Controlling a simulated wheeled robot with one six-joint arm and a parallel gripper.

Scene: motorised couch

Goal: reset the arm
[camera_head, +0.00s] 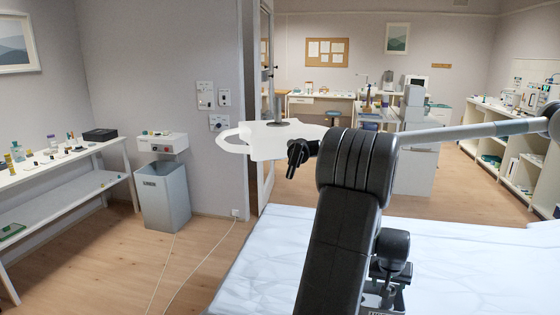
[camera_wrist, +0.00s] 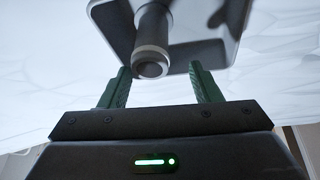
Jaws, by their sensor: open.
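My gripper (camera_wrist: 159,68) is open in the wrist view, its two green fingers apart. A grey cylinder end (camera_wrist: 150,62) shows between and beyond them, in front of a dark panel with a pale rim (camera_wrist: 115,35). I cannot tell whether the fingers touch it. In the head view, a thick dark arm rises from the bottom to a rounded joint, with a pale tube running right towards a dark part at the edge; it looks like my own arm. My gripper is not clearly visible there. The white-covered couch (camera_head: 470,265) fills the lower right.
A white tray with a looped handle (camera_head: 262,143) and a black knob (camera_head: 297,154) stand left of the dark arm. A grey bin (camera_head: 163,195) and a shelf bench (camera_head: 75,165) are at left. Cables (camera_head: 205,262) lie on the open wooden floor. Shelves (camera_head: 500,130) line the right.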

